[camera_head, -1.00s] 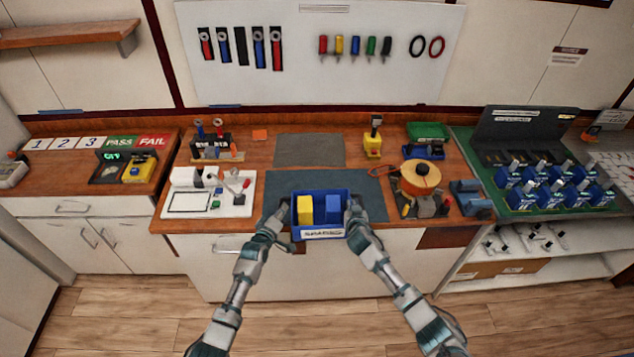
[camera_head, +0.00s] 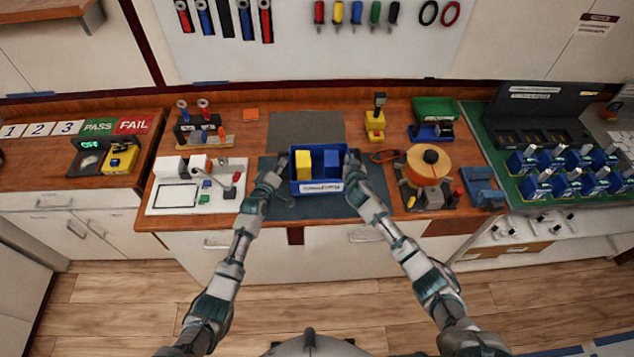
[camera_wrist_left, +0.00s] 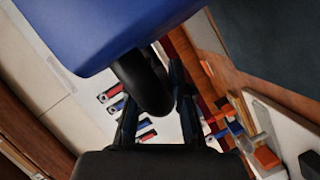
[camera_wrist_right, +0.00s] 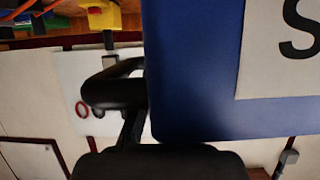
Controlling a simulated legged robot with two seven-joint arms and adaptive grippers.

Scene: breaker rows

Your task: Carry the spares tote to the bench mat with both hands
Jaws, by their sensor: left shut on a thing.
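The spares tote (camera_head: 319,188) is a blue open box with a white front label. It holds a yellow block (camera_head: 303,165) and a blue block (camera_head: 331,164). It looks level over the dark blue-grey bench mat (camera_head: 282,209); I cannot tell whether its base touches the mat. My left gripper (camera_head: 282,166) is shut on the tote's left side, and the blue wall fills the top of the left wrist view (camera_wrist_left: 90,30). My right gripper (camera_head: 352,163) is at the tote's right side.
A white board with parts (camera_head: 197,186) stands left of the mat. An orange spool (camera_head: 429,165) and pliers (camera_head: 384,156) are to its right. A grey mat (camera_head: 306,128) lies behind, bare. A yellow tool stand (camera_head: 375,125) is at the back.

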